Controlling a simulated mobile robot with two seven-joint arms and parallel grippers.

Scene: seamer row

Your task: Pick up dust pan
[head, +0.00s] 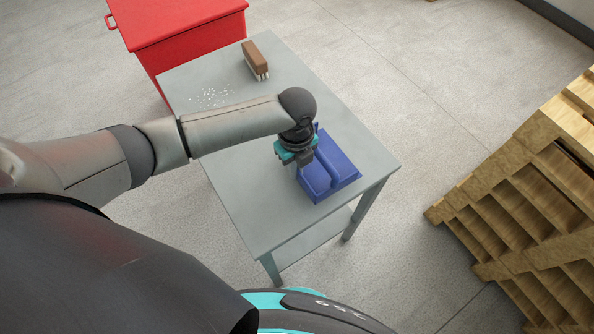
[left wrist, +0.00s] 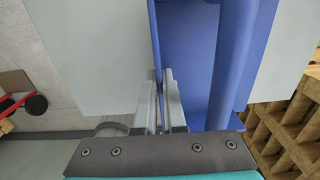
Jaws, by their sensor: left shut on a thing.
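The blue dust pan (head: 338,172) lies on the grey table (head: 240,205), near its right end in the head view. My left gripper (head: 303,168) is over the pan's left side, with its arm reaching in from the left. In the left wrist view, the two fingers (left wrist: 160,85) are closed on the thin left side wall of the dust pan (left wrist: 190,50). The pan's raised bar runs along the right of the fingers. The pan appears to rest on the table top. My right gripper is not in view.
A brown brush (head: 255,57) stands at the table's far end, with scattered white bits (head: 211,96) near it. A red bin (head: 185,25) stands beyond the table. Stacked wooden pallets (head: 520,195) stand at the right. Floor between table and pallets is clear.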

